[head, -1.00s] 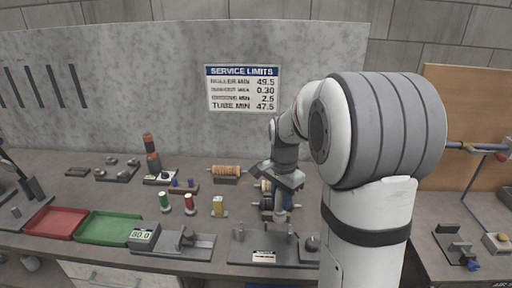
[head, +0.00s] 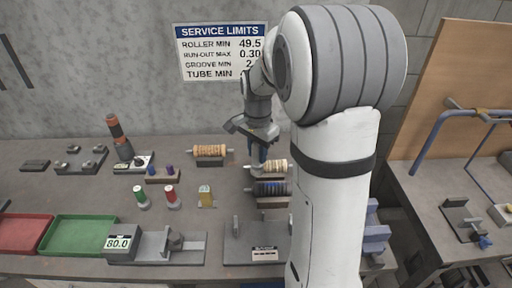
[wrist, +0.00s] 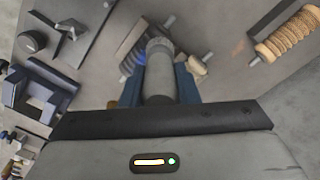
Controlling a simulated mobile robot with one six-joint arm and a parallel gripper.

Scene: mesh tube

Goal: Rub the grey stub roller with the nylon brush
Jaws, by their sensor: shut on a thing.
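My gripper (head: 262,150) has blue fingers shut on an upright grey cylinder, which looks like the nylon brush (wrist: 160,72). Its far end is a wider collar; bristles are hidden from the wrist camera. A dark grey roller with blue patches (head: 272,188), which looks like the grey stub roller, lies in a cradle just in front of the held tool. It shows partly in the wrist view (wrist: 130,61), behind the tool. The tool's lower end is close to the left end of a short tan roller (head: 275,165); I cannot tell whether it touches anything.
A longer tan ribbed roller (head: 210,149) lies in its cradle to the back left. Green (head: 140,195), red (head: 171,194) and yellow (head: 206,195) small items stand left. A flat fixture plate (head: 235,248) lies in front. Green (head: 78,235) and red trays (head: 22,234) sit far left.

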